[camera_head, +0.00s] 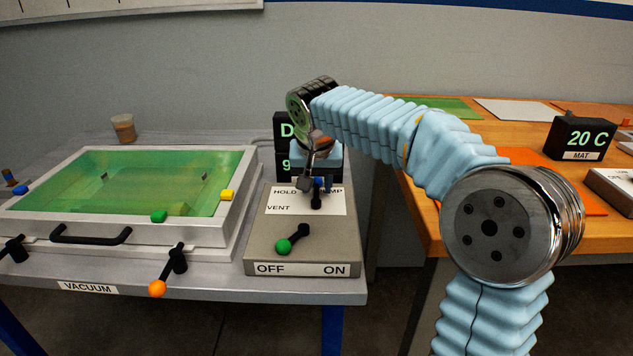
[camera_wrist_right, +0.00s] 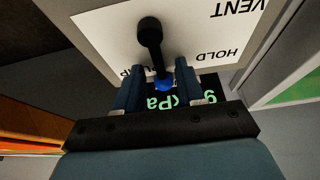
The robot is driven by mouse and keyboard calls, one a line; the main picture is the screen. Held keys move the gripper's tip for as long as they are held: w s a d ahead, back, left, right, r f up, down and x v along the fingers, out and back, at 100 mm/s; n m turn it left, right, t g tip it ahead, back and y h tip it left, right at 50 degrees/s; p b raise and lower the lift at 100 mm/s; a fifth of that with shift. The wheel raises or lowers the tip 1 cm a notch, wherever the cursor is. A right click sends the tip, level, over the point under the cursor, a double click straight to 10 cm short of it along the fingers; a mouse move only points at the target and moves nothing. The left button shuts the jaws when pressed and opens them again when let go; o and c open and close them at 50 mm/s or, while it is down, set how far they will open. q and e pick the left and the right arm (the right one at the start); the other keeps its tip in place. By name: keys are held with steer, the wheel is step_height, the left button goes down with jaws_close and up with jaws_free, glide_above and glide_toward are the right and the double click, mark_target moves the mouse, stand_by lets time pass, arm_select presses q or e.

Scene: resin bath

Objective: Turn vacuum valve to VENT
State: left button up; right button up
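The vacuum valve is a black lever (camera_head: 316,199) with a blue knob on a white plate on the grey control box. The plate reads HOLD, a partly covered PUMP, and VENT at lower left. The lever (camera_wrist_right: 150,38) points toward the back of the box, close to the PUMP lettering. My right gripper (camera_head: 311,180) is over the back of the plate. In the right wrist view its fingers (camera_wrist_right: 160,88) stand apart on either side of the blue knob (camera_wrist_right: 163,84), with small gaps showing. My left gripper is not in view.
A green-knobbed OFF/ON switch (camera_head: 291,241) sits on the box's front. Dark displays (camera_head: 283,127) stand behind, partly hidden by my arm. Left is the green bath (camera_head: 150,235) with an orange-knobbed lever (camera_head: 165,275). A wooden table (camera_head: 470,120) with a MAT display (camera_head: 579,138) is right.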

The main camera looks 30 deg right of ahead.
steer(key=shift+c, duration=0.4)
jaws_close()
stand_by(0.9)
